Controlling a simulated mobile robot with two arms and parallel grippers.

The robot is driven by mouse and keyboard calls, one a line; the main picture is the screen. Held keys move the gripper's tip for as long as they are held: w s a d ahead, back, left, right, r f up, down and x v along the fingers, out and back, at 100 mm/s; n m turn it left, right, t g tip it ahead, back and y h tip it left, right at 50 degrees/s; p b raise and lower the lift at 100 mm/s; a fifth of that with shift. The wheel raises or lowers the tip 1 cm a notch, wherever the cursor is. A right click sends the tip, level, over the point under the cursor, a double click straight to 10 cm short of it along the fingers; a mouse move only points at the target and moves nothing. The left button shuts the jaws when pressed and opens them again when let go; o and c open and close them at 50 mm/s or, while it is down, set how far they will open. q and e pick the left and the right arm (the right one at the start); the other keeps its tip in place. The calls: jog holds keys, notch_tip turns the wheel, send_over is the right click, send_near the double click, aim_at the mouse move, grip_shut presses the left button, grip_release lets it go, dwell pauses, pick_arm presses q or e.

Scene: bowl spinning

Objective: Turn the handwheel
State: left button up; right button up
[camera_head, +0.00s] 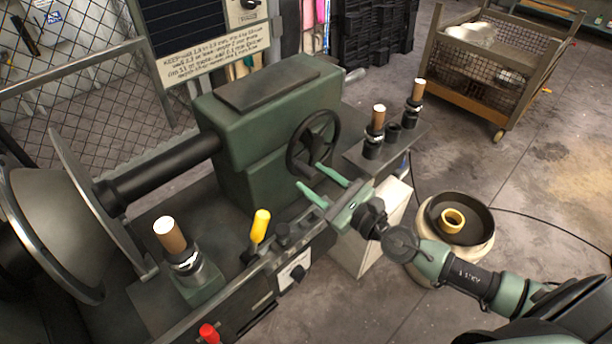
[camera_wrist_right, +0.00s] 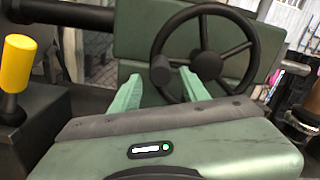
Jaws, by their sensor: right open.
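The black handwheel (camera_head: 313,140) is on the side of the green headstock (camera_head: 240,120) of the lathe. It has several spokes and a black knob. In the right wrist view the handwheel (camera_wrist_right: 248,45) fills the upper middle, with its knob (camera_wrist_right: 160,70) at the left of the rim. My right gripper (camera_head: 317,178) is open, just in front of and below the wheel. Its two light green fingers show apart in the right wrist view (camera_wrist_right: 166,88), with nothing between them. The knob appears beyond the gap, and I see no contact. My left gripper is not in view.
A yellow-handled lever (camera_head: 260,225) and a red knob (camera_head: 209,333) stand along the lathe's front. Wooden-handled tools (camera_head: 375,130) stand on a shelf right of the wheel. A round bin (camera_head: 476,220) stands near my right arm. A wire cart (camera_head: 490,60) is behind.

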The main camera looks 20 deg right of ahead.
jog(key=b+v, duration=0.1)
jog(key=v, duration=0.3)
jog(key=shift+s+f, duration=0.1)
dwell(0.3)
